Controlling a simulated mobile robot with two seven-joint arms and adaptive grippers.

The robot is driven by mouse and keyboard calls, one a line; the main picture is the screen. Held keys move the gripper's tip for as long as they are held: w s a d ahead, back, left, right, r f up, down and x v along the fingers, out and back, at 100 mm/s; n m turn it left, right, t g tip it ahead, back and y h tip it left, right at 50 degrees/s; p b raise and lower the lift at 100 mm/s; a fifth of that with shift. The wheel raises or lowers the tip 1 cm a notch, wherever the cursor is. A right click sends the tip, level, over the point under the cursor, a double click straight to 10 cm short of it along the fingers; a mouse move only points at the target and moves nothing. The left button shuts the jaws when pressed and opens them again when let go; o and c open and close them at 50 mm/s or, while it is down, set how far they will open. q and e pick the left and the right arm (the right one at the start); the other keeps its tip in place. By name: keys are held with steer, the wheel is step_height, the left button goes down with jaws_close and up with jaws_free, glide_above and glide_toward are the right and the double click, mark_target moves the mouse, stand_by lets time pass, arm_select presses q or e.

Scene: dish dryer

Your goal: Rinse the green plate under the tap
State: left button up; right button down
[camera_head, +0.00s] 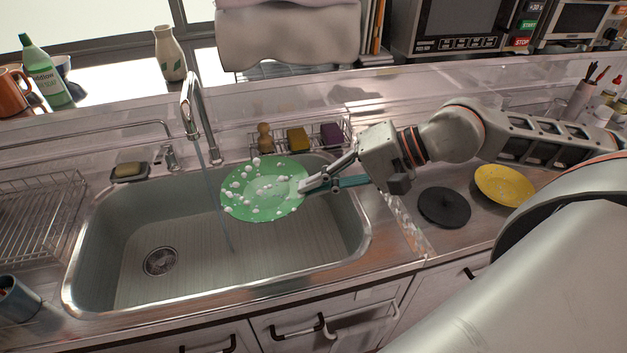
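The green plate (265,190) is held over the sink, tilted, with white foam blobs scattered on its face. My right gripper (306,187) is shut on the plate's right edge. The tap (192,100) stands at the back of the sink (350,212), and a thin stream of water (215,195) runs from it into the basin. The stream passes just left of the plate; I cannot tell whether it touches the rim. My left gripper is not in view.
A wire rack (40,222) stands left of the sink. A caddy with sponges (298,138) and a soap dish (129,171) sit behind the basin. A black disc (444,207) and a yellow plate (503,185) lie on the right counter. A dark mug (17,299) is at front left.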

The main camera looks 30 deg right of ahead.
mark_target(238, 183)
steer(key=shift+w+a+r+b, duration=0.35)
steer(key=shift+w+a+b, duration=0.05)
steer(key=shift+a, duration=0.1)
steer(key=shift+w+a+f, duration=0.1)
steer(key=shift+w+a, duration=0.25)
steer(key=shift+a, duration=0.1)
steer(key=shift+w+a+p, duration=0.3)
steer(key=shift+w+a, duration=0.1)
steer(key=shift+w, duration=0.1)
steer(key=shift+w+a+p, duration=0.5)
steer(key=shift+a, duration=0.15)
steer(key=shift+w+a+f+p, duration=0.3)
steer(key=shift+w+a+p, duration=0.3)
steer(key=shift+w+a, duration=0.15)
steer(key=shift+w+a+f+p, duration=0.25)
steer(key=shift+w+a+p, duration=0.4)
steer(key=shift+w, duration=0.25)
steer(key=shift+w+a+f, duration=0.15)
steer(key=shift+w+a, duration=0.1)
steer(key=shift+a, duration=0.05)
steer(key=shift+w+a+f+b, duration=0.2)
steer(key=shift+w+a+b, duration=0.05)
steer(key=shift+w+a, duration=0.25)
steer(key=shift+w+a+f+b, duration=0.2)
steer(key=shift+w+a+b, duration=0.05)
steer(key=shift+w+a, duration=0.45)
steer(key=shift+w, duration=0.1)
